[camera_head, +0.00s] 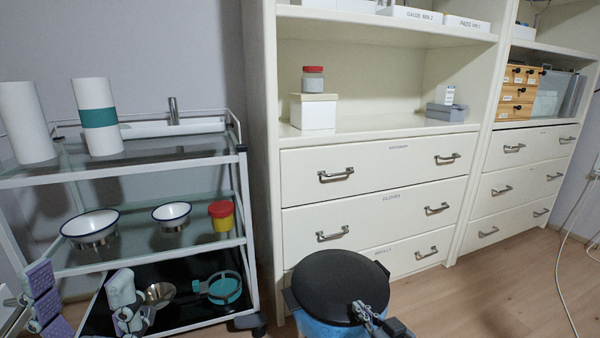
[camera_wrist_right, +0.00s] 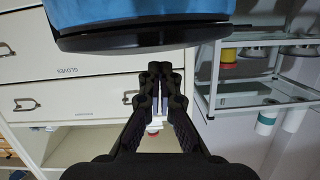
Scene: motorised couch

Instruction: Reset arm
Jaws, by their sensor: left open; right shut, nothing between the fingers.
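My left gripper (camera_head: 82,298) is at the lower left of the head view, in front of the trolley. My right gripper (camera_head: 361,308) shows at the bottom, in front of the near right part of a bin's black lid (camera_head: 340,284). In the right wrist view the right gripper's black fingertips (camera_wrist_right: 160,72) meet, with nothing held. That view looks upside down, with the lid (camera_wrist_right: 145,38) just beyond the tips; I cannot tell whether they touch.
A trolley (camera_head: 246,190) stands at left, holding white-and-blue bowls (camera_head: 90,228), a red-lidded yellow pot (camera_head: 221,215) and a teal item (camera_head: 223,289). A cream cabinet (camera_head: 375,165) with closed drawers stands behind the bin. Wood floor (camera_head: 490,290) is clear at right, apart from a cable (camera_head: 560,275).

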